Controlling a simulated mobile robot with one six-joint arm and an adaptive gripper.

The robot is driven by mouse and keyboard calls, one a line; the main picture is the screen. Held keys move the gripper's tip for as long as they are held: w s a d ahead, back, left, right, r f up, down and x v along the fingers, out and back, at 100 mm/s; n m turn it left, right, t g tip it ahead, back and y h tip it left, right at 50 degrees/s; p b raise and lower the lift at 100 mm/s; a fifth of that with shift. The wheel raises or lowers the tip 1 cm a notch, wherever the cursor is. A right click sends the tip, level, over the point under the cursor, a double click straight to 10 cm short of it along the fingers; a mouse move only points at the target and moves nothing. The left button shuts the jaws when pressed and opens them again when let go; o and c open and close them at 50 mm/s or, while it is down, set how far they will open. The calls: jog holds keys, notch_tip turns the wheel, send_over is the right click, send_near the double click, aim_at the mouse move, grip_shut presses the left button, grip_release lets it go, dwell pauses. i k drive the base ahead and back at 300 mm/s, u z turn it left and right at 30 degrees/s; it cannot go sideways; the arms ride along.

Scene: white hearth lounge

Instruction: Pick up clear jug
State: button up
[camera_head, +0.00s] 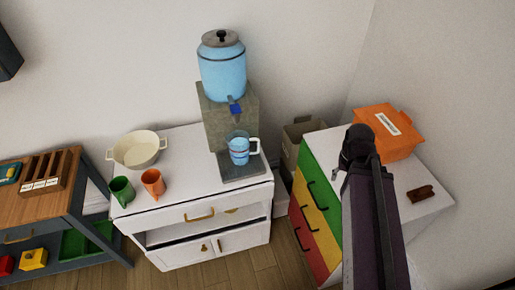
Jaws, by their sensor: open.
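The clear jug (238,151) stands upright on the grey base (243,168) of a water dispenser, below its dark blue tap (236,109). It looks pale blue with blue bands, and its handle points right. Whether it holds water I cannot tell for sure. My dark arm rises at the right of the picture, well to the right of the jug, and ends in a black joint in front of the coloured drawers. My gripper's fingers cannot be made out and nothing of mine touches the jug.
The dispenser's blue tank (222,72) rises above the jug. A cream pot (137,149), green mug (121,190) and orange mug (153,183) stand left on the white cabinet (190,180). An orange box (386,135) and brown object (420,193) lie on the right-hand drawer unit.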

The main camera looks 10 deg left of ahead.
aim_at(237, 143)
jog(key=z, duration=0.35)
jog(key=k, duration=1.15)
jog(key=u, duration=1.1)
jog(key=i, duration=1)
jog(key=u, duration=0.05)
